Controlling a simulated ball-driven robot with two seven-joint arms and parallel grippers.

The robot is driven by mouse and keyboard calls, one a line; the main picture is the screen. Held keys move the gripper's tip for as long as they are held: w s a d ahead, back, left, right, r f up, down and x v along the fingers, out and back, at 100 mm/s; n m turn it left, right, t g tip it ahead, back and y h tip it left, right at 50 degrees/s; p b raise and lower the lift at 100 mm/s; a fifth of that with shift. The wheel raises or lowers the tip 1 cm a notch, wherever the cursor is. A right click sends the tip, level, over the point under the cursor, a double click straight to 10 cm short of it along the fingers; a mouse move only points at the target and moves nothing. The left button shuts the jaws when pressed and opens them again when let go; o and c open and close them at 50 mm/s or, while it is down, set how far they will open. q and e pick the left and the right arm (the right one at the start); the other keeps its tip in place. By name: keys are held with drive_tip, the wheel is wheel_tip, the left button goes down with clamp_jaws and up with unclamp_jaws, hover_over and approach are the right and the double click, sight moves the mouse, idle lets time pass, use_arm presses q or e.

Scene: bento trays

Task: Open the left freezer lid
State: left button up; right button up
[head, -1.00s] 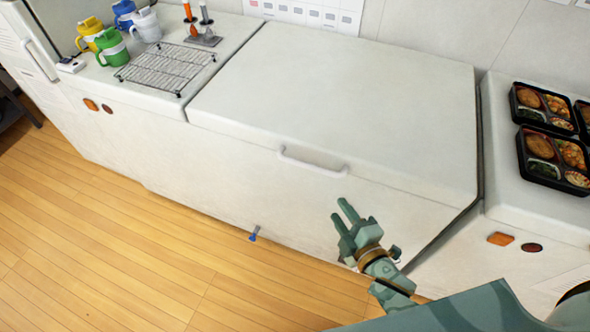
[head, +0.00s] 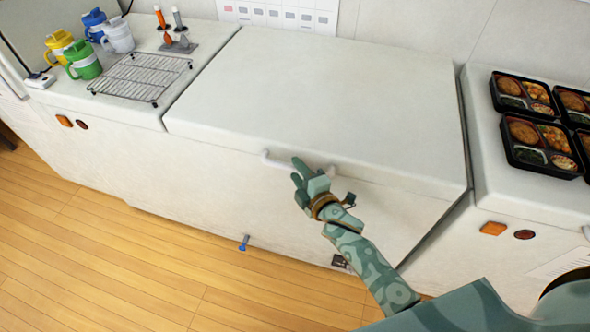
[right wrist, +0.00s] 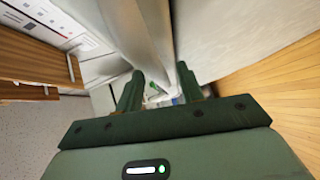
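The white freezer lid (head: 330,95) lies shut on the chest freezer (head: 230,185) in the middle of the head view. Its white bar handle (head: 272,160) is on the front edge of the lid. My right gripper (head: 298,170) is at the handle and hides its middle part. In the right wrist view my right gripper (right wrist: 160,82) has its two fingers spread, with a pale bar-like shape running between them. I cannot tell whether the fingers touch the handle. My left gripper is not in view.
Coloured jugs (head: 85,62) and a wire rack (head: 142,78) stand on the left counter (head: 125,115). Several bento trays (head: 541,145) sit on the right counter (head: 530,195). A blue-tipped drain valve (head: 244,243) sticks out low on the freezer front. The lid top is clear.

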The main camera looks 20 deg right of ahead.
drive_tip(key=shift+x, duration=0.9)
clamp_jaws()
